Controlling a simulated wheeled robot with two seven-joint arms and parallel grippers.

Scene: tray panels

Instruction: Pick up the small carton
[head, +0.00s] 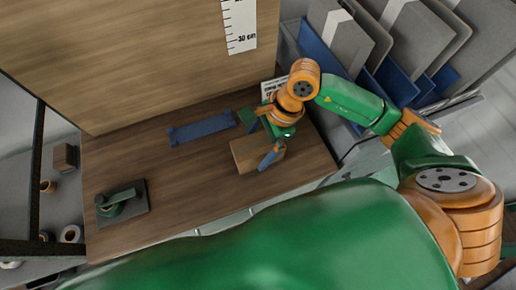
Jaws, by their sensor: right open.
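The small carton (242,155) is a plain brown box on the wooden table, right of the table's middle. My right gripper (258,139) is above it, with its blue fingers spread apart. One finger shows beyond the carton's far edge and the other overlaps its right part in the picture. The gap between fingers and carton is hard to judge, and I cannot tell if they touch. The gripper is empty. My left gripper is not in view.
A blue bar-shaped part (201,130) lies left of the carton. A green device on a dark plate (122,204) stands at the table's left. A tall wooden panel (130,60) with a ruler (240,22) rises behind. Grey panels in blue racks (330,50) are at right.

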